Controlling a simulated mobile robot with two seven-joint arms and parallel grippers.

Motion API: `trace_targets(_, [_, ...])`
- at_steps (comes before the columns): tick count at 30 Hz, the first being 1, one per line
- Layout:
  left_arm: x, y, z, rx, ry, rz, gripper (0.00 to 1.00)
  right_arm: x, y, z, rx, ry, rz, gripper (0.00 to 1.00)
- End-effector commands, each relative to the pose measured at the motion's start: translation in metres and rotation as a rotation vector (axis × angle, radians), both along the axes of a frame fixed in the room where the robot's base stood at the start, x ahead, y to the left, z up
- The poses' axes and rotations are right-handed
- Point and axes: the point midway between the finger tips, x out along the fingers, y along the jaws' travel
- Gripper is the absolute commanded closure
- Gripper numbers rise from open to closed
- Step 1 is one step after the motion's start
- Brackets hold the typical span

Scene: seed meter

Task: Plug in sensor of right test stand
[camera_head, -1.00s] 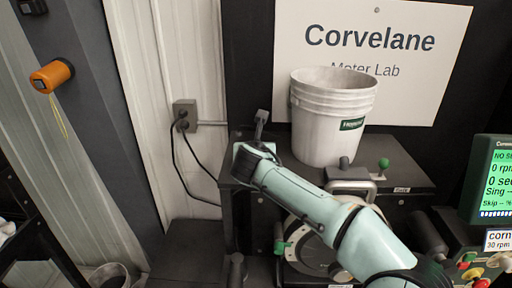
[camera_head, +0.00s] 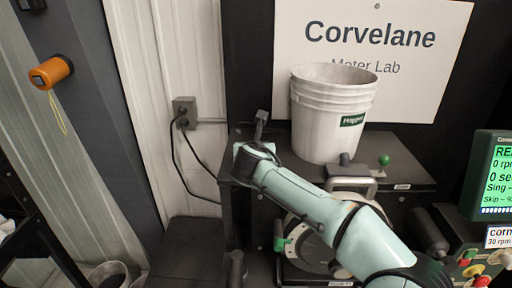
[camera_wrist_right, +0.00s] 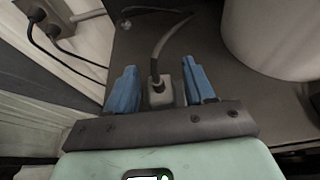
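A grey sensor plug (camera_wrist_right: 160,92) with a dark cable stands between the two blue fingers of my right gripper (camera_wrist_right: 161,88) in the right wrist view. The fingers are apart, with a visible gap on each side of the plug. In the head view my right gripper (camera_head: 256,150) is at the left end of the stand's dark top (camera_head: 400,165), its fingertips mostly hidden. A short grey upright piece (camera_head: 261,118) shows just beyond it. The seed meter (camera_head: 308,255) is partly behind my right arm. The green monitor (camera_head: 495,175) reads "RE…", cut off by the frame edge. My left gripper is not visible.
A white bucket (camera_head: 330,120) stands on the stand top, right of my gripper; it also shows in the right wrist view (camera_wrist_right: 275,40). A wall outlet (camera_head: 184,112) with dark cords is to the left. A control panel with coloured knobs (camera_head: 472,270) is at lower right.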

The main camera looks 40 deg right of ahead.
Motion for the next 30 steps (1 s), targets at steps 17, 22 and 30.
trace_targets(17, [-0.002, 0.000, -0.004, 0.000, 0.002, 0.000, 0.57, -0.025, 0.021, 0.014, 0.002, -0.003, 0.003, 0.41])
trace_targets(22, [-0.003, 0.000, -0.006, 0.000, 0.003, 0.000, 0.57, -0.053, 0.045, 0.029, 0.001, -0.003, 0.002, 0.41])
trace_targets(30, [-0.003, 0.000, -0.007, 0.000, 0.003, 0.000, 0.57, -0.086, 0.073, 0.047, 0.001, -0.001, 0.001, 0.41])
